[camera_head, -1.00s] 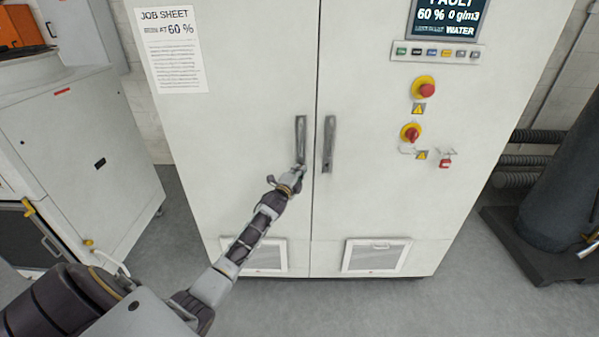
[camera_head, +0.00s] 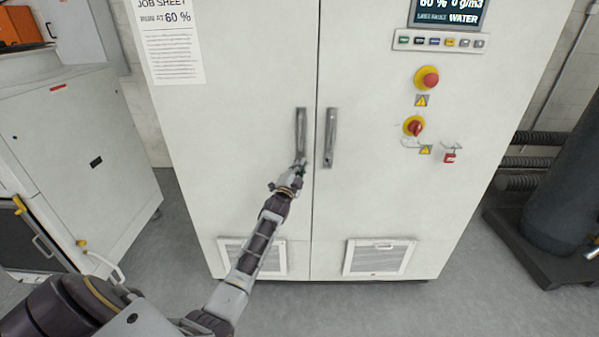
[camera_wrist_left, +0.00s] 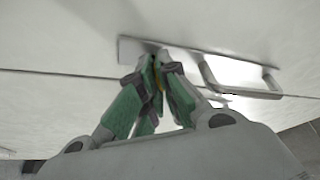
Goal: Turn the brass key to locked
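The two grey door handles, left (camera_head: 301,125) and right (camera_head: 330,130), stand upright on the white cabinet. My left gripper (camera_head: 300,165) is at the lower end of the left handle. In the left wrist view, its green fingers (camera_wrist_left: 157,65) come together at the handle's metal plate (camera_wrist_left: 132,50). A small brass-coloured sliver, seemingly the brass key (camera_wrist_left: 159,82), shows between the fingertips, which look shut on it. The fingers hide most of the key, so its angle cannot be read. My right gripper is in neither view.
The cabinet (camera_head: 400,215) carries a screen (camera_head: 447,12), a button row (camera_head: 440,41), a red knob on yellow (camera_head: 427,79), a red rotary switch (camera_head: 415,127) and a red padlock (camera_head: 450,157). A job sheet (camera_head: 172,45) hangs at upper left. Open floor lies in front.

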